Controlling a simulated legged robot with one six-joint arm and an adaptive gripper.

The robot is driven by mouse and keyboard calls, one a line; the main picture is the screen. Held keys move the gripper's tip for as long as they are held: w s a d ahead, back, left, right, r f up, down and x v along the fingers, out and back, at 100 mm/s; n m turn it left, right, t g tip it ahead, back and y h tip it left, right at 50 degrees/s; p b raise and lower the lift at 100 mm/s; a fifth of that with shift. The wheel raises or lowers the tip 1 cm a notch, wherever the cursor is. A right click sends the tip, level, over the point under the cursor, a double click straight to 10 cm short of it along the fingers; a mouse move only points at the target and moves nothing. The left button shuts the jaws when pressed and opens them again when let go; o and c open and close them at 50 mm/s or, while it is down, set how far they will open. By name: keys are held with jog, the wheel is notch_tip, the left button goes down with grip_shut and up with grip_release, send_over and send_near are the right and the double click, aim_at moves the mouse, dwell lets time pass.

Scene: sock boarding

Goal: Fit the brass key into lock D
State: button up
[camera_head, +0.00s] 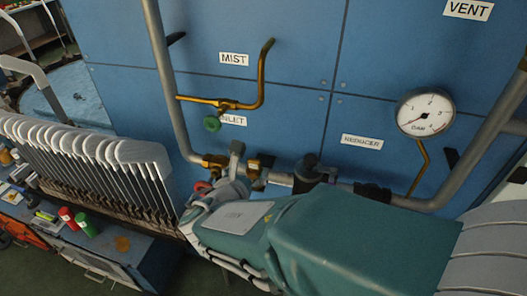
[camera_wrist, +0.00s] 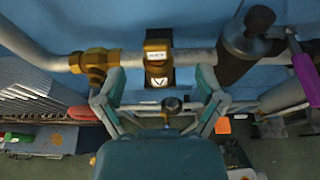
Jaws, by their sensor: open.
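My gripper (camera_wrist: 160,82) is open, its two teal-and-grey fingers spread either side of a brass block (camera_wrist: 158,48) on the grey pipe. The block has a white label, too small to read, and a dark V-like mark on its lower face. I cannot tell whether the fingers touch it. In the head view my gripper (camera_head: 228,188) is at the pipe beside the brass block (camera_head: 254,170), partly hidden by my arm. I cannot pick out a separate brass key or a lock marked D in either view.
A brass fitting (camera_wrist: 93,62) sits left of the block and a black cylinder (camera_wrist: 245,42) right of it, both close to the fingers. A rack of sock boards (camera_head: 85,150) stands left.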

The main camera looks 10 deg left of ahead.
aim_at(253, 164)
jog(key=shift+w+a+f, duration=0.2)
jog(key=shift+w+a, duration=0.05)
jog(key=shift+w, duration=0.15)
jog(key=shift+w+a+f, duration=0.2)
jog(key=shift+w, duration=0.2)
jog(key=x, duration=0.3)
jog(key=d+x, duration=0.1)
jog(key=x, duration=0.1)
jog(key=shift+f, duration=0.3)
jog(key=shift+s+a, duration=0.1)
jog(key=shift+a, duration=0.1)
jog(key=shift+c, duration=0.6)
jog(key=shift+a, duration=0.1)
jog(key=c, duration=1.1)
grip_shut()
